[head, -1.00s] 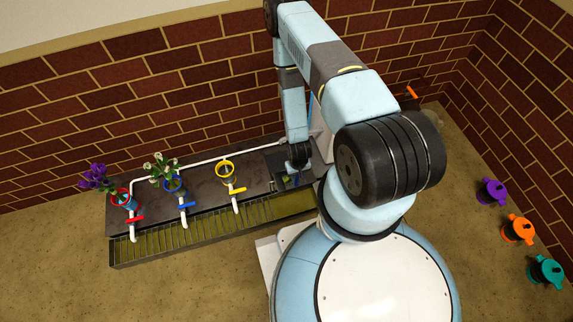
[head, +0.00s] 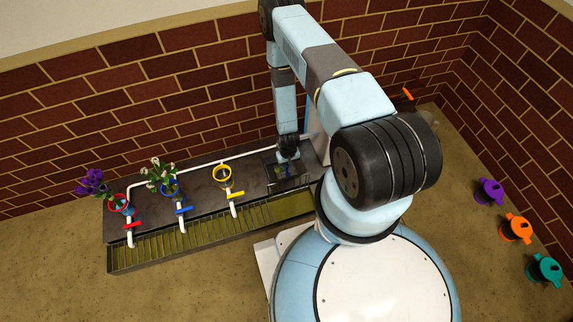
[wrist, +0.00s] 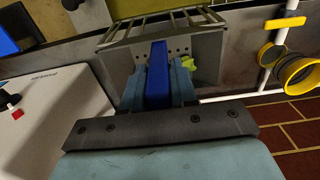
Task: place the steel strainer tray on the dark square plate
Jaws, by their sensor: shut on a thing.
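My gripper (wrist: 158,88) is shut on an upright blue handle (wrist: 158,62) of the grey steel strainer tray (wrist: 207,55) in the wrist view. The tray has small holes and a slatted far edge. A small green piece (wrist: 188,63) shows inside it, beside the right finger. In the head view my gripper (head: 287,160) is over the right part of the dark counter, above the dark square plate (head: 271,185). The tray is small and dim there, over the plate area. I cannot tell whether the tray touches the plate.
A white box with a red knob (wrist: 16,113) stands close at the left in the wrist view. A yellow hoop (head: 222,173) on a white pipe is left of my gripper. Red and blue hoops hold flowers further left. A slatted trough (head: 190,238) runs along the front.

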